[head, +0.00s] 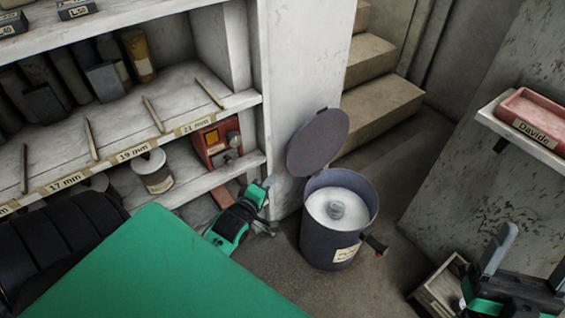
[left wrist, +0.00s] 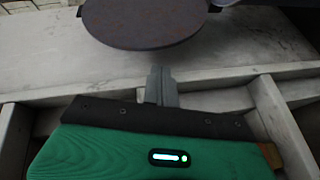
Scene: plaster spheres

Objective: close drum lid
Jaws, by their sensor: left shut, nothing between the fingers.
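The drum (head: 322,247) is a dark grey cylinder on the floor, with a pale label and a white filling on which a grey rounded lump sits. Its round dark lid (head: 318,143) stands open, tilted up at the drum's back left. In the left wrist view the lid (left wrist: 145,22) shows at the top, beyond the fingertips. My left gripper (head: 267,186) is left of the drum, below and left of the lid; its fingers (left wrist: 161,86) are together and empty, apart from the lid. My right gripper (head: 527,264) is at the lower right, fingers apart, with nothing seen between them.
A white shelf unit (head: 190,119) with tools, a jar (head: 153,172) and a red box (head: 217,142) stands at left. Steps (head: 377,108) rise behind the drum. A wall shelf holds a red tray (head: 535,118). A wooden crate (head: 437,284) lies right of the drum.

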